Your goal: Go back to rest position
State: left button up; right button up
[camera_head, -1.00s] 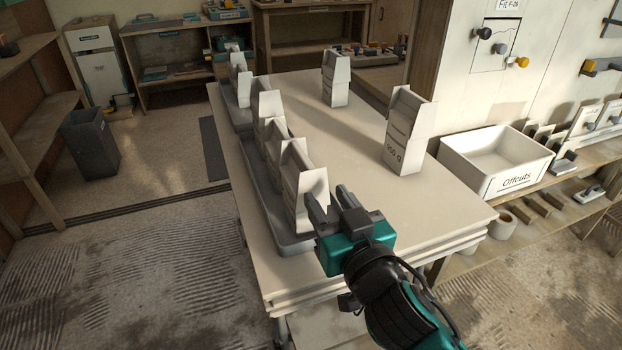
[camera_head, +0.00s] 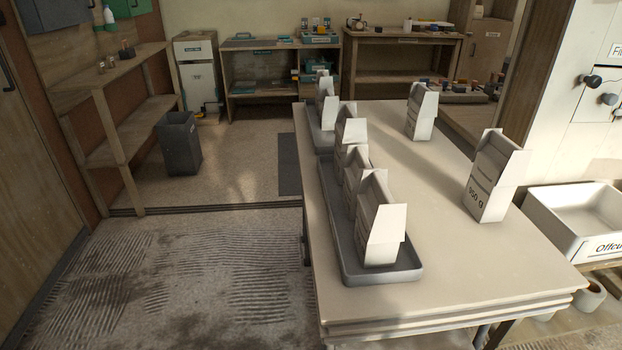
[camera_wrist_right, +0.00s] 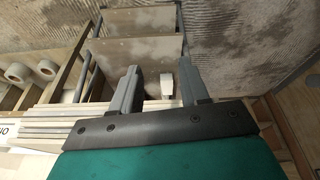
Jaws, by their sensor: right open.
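My right gripper (camera_wrist_right: 160,88) is open in the right wrist view, its two grey fingers apart with nothing held between them. It points down past the edge of a pale stacked tabletop. A small white object (camera_wrist_right: 167,78) shows beyond the fingers; I cannot tell what it is. Neither gripper is in the head view. There, white paper bags (camera_head: 380,222) stand in a row in a grey tray (camera_head: 385,277) on the table (camera_head: 450,262). Two more bags stand apart, one at the right (camera_head: 492,180) marked 950 g and one at the back (camera_head: 421,112).
A white offcuts bin (camera_head: 570,230) is at the right. A dark waste bin (camera_head: 180,145) stands on the floor near wooden shelves (camera_head: 130,135) at the left. The floor left of the table is open. Shelf units (camera_head: 275,80) line the back wall.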

pick_arm(q)
jog(key=shift+y, duration=0.4)
jog(key=shift+s+a+r+p, duration=0.2)
jog(key=shift+a+r+p, duration=0.35)
jog(key=shift+p, duration=0.55)
jog(key=shift+s+a+r+p, duration=0.2)
jog(key=shift+r+p, duration=0.5)
jog(key=shift+p, duration=0.35)
jog(key=shift+s+a+r+p, duration=0.2)
jog(key=shift+a+r+p, duration=0.35)
jog(key=shift+p, duration=0.55)
pick_arm(e)
jog(key=w+a+f+t+y, duration=0.1)
jog(key=w+a+f+t, duration=0.1)
jog(key=w+t, duration=0.5)
jog(key=shift+w+a+f+n+y, duration=0.15)
jog(key=shift+w+a+n+y, duration=0.15)
jog(key=shift+a+y, duration=0.15)
pick_arm(q)
jog(key=shift+d+r, duration=0.1)
jog(key=shift+d, duration=0.05)
